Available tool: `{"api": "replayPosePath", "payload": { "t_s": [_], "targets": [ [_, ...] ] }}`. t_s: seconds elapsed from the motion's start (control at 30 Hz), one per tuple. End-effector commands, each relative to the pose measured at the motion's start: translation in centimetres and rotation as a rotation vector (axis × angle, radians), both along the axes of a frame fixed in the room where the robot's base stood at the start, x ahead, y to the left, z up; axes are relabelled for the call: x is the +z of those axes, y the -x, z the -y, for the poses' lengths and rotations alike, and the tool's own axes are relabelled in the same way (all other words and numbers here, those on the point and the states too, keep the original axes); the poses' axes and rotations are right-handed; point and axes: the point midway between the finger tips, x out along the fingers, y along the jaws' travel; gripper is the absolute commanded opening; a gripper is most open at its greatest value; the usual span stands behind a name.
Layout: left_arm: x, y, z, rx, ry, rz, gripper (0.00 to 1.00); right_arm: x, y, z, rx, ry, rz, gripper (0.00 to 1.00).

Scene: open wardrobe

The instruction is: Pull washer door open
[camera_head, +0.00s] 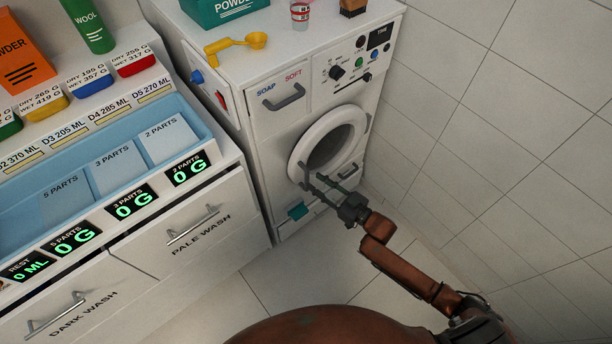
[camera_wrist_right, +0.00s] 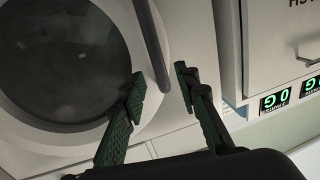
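The washer (camera_head: 275,130) is a white machine standing against the tiled wall. Its round door (camera_head: 328,142) has a white ring and dark glass and looks closed; it fills the left of the right wrist view (camera_wrist_right: 62,62). A grey bar handle (camera_wrist_right: 150,40) runs along the door's rim, on the left side in the head view (camera_head: 306,172). My right gripper (camera_head: 325,181) is in front of the door's lower part. Its fingers are apart (camera_wrist_right: 162,91), with the bar's end showing between the tips. Contact cannot be told. My left gripper is out of view.
A counter with a blue tray (camera_head: 205,132) and drawers (camera_head: 195,235) stands left of the washer. A yellow scoop (camera_head: 235,44), a teal box (camera_head: 222,10) and a cup (camera_head: 300,14) sit on the washer. The floor (camera_head: 285,280) in front is clear; the wall is close on the right.

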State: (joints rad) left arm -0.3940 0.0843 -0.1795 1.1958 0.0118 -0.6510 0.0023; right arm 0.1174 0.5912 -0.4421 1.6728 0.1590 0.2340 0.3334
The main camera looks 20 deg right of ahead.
Motion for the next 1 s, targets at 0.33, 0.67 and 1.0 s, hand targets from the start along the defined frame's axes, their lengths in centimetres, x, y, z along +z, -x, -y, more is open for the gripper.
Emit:
{"api": "replayPosePath", "payload": {
  "t_s": [0.33,0.67,1.0],
  "targets": [
    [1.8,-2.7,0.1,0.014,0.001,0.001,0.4,-0.3,-4.0,-2.4,-0.001,-0.001,-0.003,0.29],
    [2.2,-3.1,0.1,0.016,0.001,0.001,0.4,-0.1,-4.4,-2.7,-0.002,0.0,-0.002,0.29],
    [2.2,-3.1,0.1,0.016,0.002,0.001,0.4,-0.2,-4.4,-2.6,-0.002,0.002,-0.003,0.08]
  ]
}}
